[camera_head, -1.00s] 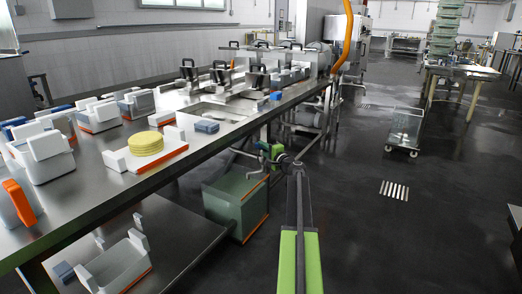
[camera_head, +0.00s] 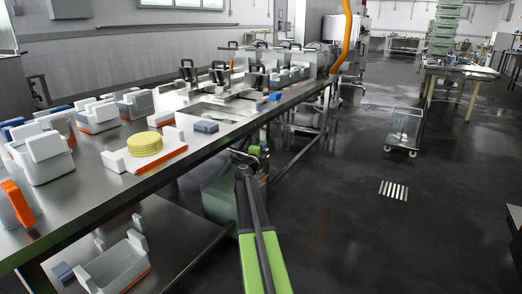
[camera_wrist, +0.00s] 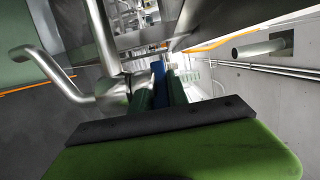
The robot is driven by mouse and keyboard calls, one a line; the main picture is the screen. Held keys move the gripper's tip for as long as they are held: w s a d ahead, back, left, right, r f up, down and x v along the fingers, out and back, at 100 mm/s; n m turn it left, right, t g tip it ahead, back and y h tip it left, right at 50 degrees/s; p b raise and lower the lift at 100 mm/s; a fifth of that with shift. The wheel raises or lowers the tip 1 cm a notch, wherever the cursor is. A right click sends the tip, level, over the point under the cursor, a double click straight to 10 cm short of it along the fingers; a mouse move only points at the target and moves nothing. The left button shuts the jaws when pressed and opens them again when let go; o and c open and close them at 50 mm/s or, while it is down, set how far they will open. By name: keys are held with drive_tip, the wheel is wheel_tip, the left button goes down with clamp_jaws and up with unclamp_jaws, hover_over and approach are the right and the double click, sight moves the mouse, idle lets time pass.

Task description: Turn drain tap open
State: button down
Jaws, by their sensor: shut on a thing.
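The drain tap is under the edge of the steel worktable. In the wrist view its blue handle (camera_wrist: 158,70) stands between the two green fingers of my gripper (camera_wrist: 159,92), which is shut on it. A bent silver pipe (camera_wrist: 62,80) of the tap is just left of the fingers. In the head view my gripper (camera_head: 258,150) is below the table edge, and my wrist and arm hide most of the tap. How far the tap is turned cannot be told.
A greenish bin (camera_head: 220,198) stands on the floor under the tap, partly behind my arm. The steel table (camera_head: 100,190) carries moulds and a yellow cheese (camera_head: 145,143).

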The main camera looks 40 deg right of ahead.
drive_tip(key=m+g, duration=0.1)
drive_tip(key=g, duration=0.1)
drive_tip(key=m+g+h, duration=0.1)
drive_tip(key=m+g, duration=0.1)
drive_tip(key=g, duration=0.1)
drive_tip(key=m+g+h, duration=0.1)
drive_tip(key=m+g, duration=0.1)
drive_tip(key=shift+d+g, duration=0.25)
drive_tip(key=shift+g, duration=0.15)
drive_tip(key=shift+s+m+g, duration=0.15)
drive_tip(key=shift+m+g, duration=0.95)
drive_tip(key=shift+g, duration=0.5)
drive_tip(key=shift+s, duration=0.1)
drive_tip(key=c, duration=1.3)
unclamp_jaws()
drive_tip(key=shift+a, duration=0.1)
drive_tip(key=shift+a, duration=0.1)
drive_tip(key=w+a, duration=0.1)
drive_tip(key=a, duration=0.4)
drive_tip(key=w+a, duration=0.1)
drive_tip(key=a, duration=0.5)
drive_tip(key=w+a, duration=0.1)
drive_tip(key=a, duration=0.5)
drive_tip(key=shift+w, duration=0.1)
